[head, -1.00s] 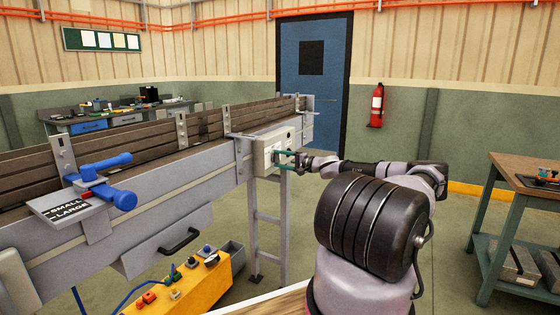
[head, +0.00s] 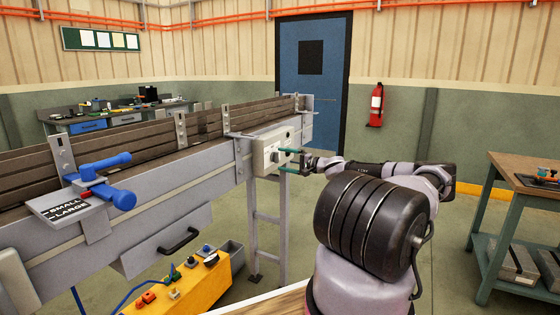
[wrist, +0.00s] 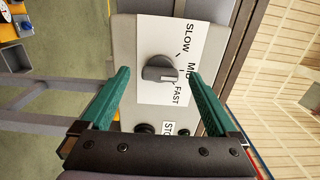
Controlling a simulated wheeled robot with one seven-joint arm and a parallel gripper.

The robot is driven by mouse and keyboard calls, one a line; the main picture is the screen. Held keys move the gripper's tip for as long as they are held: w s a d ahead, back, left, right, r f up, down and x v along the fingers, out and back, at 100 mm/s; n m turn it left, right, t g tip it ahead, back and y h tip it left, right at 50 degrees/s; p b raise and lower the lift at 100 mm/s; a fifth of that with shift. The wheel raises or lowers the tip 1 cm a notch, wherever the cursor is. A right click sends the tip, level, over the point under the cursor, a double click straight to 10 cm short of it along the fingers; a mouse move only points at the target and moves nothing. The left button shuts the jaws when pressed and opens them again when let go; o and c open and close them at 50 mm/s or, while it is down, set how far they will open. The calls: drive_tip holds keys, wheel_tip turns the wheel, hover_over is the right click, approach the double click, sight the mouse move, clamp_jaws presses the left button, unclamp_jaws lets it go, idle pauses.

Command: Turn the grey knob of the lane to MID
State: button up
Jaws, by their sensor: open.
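The grey knob (wrist: 160,70) sits on a white label plate marked SLOW, MID and FAST on the lane's control box (head: 273,150). In the wrist view its raised grip seems to lie nearer FAST than SLOW, but I cannot tell its exact setting. My gripper (wrist: 155,95) is open, its two green fingers spread on either side of the knob and apart from it. In the head view my gripper (head: 289,161) faces the box from the right. The MID label (wrist: 192,73) is partly covered by the right finger.
A dark round button (wrist: 145,128) and a partly hidden STOP label (wrist: 168,128) lie below the knob, near my gripper's palm. The conveyor (head: 170,165) carries a blue lever (head: 105,180). A workbench (head: 515,190) stands at right; the floor between is clear.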

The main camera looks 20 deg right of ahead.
drive_tip(key=v, duration=0.8)
drive_tip(key=shift+s+d, duration=0.15)
drive_tip(key=shift+s, duration=0.05)
